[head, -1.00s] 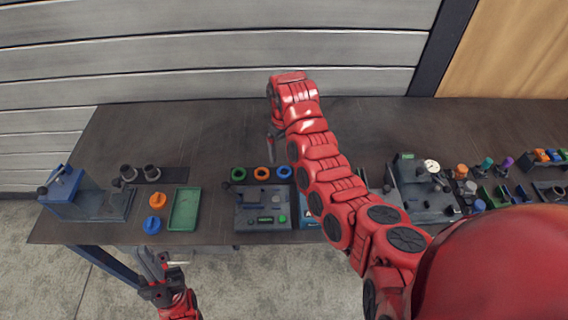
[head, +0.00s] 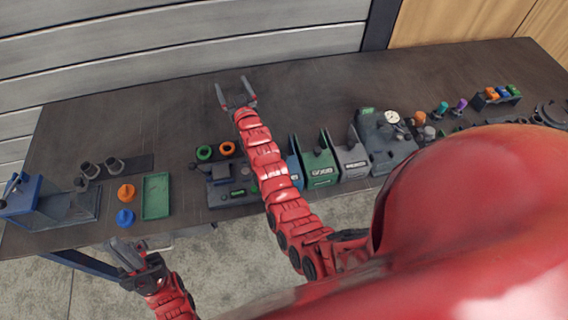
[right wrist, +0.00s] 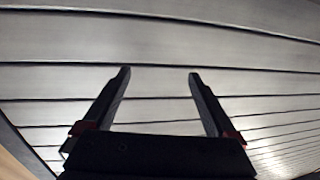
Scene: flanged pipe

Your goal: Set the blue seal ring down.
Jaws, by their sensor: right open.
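My right gripper (head: 232,86) is open and empty, reaching past the fixtures over the back of the table. In the right wrist view its two fingers (right wrist: 159,75) stand apart, with only the wall planks behind them. The blue seal ring is not visible now; my right arm covers the spot beside the orange ring (head: 227,149) and green ring (head: 204,153). Those two lie behind a grey fixture (head: 228,188). My left gripper (head: 125,250) is low at the table's front edge; whether its fingers are apart is unclear.
A blue-and-grey fixture (head: 30,200), an orange knob (head: 126,193), a blue knob (head: 124,218) and a green tray (head: 156,196) are at the left. Green (head: 319,165) and grey (head: 352,158) holders and a gauge fixture (head: 383,140) stand right of my arm. The table's back is clear.

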